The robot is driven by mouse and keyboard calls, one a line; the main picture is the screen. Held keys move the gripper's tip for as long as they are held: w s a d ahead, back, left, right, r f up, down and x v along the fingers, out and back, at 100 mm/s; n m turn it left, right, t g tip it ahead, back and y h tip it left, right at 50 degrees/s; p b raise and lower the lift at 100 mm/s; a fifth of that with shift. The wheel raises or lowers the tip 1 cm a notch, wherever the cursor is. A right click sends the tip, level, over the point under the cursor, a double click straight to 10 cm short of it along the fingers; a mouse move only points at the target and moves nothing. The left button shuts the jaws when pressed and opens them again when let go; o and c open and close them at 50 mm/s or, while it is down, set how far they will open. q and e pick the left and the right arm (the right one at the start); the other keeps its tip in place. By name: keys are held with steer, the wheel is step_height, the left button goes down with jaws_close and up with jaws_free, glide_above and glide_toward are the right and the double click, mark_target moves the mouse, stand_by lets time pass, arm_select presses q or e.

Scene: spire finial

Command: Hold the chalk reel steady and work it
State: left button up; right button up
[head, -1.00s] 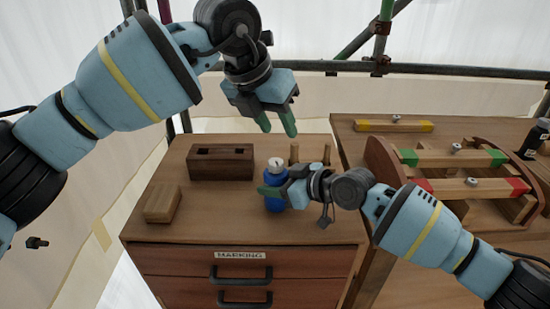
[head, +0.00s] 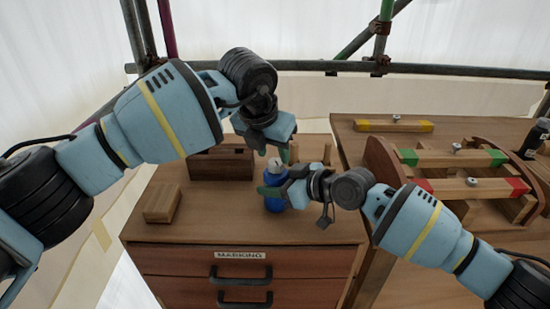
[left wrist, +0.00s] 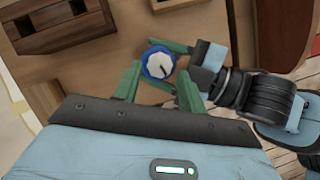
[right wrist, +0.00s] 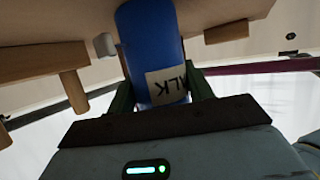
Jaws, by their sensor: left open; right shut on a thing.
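The chalk reel (head: 272,203) is a blue upright cylinder on the wooden cabinet top, with a white cap and dark pointer seen from above in the left wrist view (left wrist: 158,64). My left gripper (head: 277,153) is open just above the reel, pointing down. In the left wrist view its green fingers lie to either side of the cap and below it in the picture; contact is not visible.
A dark slotted block (head: 222,166) stands behind left, partly hidden by my left arm. A lighter block (head: 162,203) lies at left. A wooden peg (head: 327,154) stands behind right. The cabinet (head: 185,262) is labelled MARKING. A bench (head: 350,128) with coloured bars is at right.

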mark_target(276, 161)
arm_select(q)
steer(key=shift+x, duration=1.65)
steer(key=c, duration=0.7)
steer(key=m+h, duration=0.1)
steer(key=m, duration=0.2)
steer(key=shift+a+m+g, duration=0.1)
steer(key=shift+m+g, duration=0.2)
steer(key=m+g+h, duration=0.1)
steer(key=m, duration=0.2)
steer(key=shift+w+m, duration=0.1)
steer(key=shift+m, duration=0.2)
steer(key=m+g, duration=0.1)
steer(key=m, duration=0.2)
steer(key=m+g, duration=0.1)
steer(key=m, duration=0.2)
steer(key=shift+w+g+h, duration=0.15)
steer(key=shift+g+h, duration=0.15)
steer(key=shift+m, duration=0.4)
